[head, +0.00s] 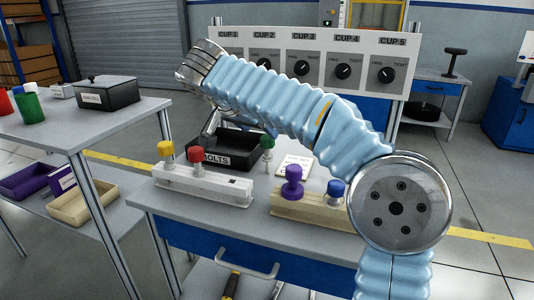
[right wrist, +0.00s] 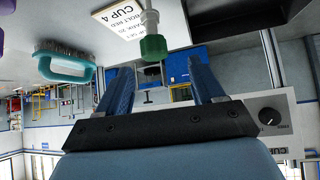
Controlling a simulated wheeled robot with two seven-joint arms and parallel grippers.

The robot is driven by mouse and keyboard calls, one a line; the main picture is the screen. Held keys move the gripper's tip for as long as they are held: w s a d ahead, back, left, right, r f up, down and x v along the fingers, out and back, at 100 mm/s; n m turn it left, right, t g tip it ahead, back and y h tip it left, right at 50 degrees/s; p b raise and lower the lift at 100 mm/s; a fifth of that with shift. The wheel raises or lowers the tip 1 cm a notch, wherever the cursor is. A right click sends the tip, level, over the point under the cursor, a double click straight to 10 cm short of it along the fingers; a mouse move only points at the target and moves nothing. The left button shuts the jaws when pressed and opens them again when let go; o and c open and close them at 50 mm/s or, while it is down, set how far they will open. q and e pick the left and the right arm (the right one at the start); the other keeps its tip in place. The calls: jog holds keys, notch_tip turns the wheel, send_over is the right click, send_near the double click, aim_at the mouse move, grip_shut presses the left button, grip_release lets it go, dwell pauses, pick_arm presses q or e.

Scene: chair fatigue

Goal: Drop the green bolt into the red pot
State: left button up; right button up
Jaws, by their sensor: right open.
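The green bolt (head: 268,142) stands upright on the table, right of the black bolts tray in the head view. In the right wrist view, which looks upside down, the green bolt (right wrist: 153,46) has a green head and a pale shaft. My right gripper (right wrist: 160,64) is open and empty. Its two blue fingers point toward the bolt, which appears between and just beyond the tips, apart from them. A red pot (head: 5,104) is partly cut off at the left edge. My left gripper is not in view.
The black bolts tray (head: 236,163) is behind a pale rack (head: 203,184) with yellow and red bolts. A wooden rack (head: 305,212) holds purple and blue bolts. A green cup (head: 29,109) and black box (head: 108,95) stand on the left table. A teal-handled brush (right wrist: 66,70) is near the bolt.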

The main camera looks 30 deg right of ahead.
aim_at(266, 138)
jog(key=x, duration=0.3)
jog(key=s+b+x, duration=0.1)
jog(key=x, duration=0.1)
jog(key=shift+w+f, duration=0.15)
jog(key=shift+f, duration=0.3)
jog(key=shift+w+d+f, duration=0.2)
jog(key=shift+d+f, duration=0.05)
jog(key=shift+f, duration=0.05)
jog(key=c, duration=1.2)
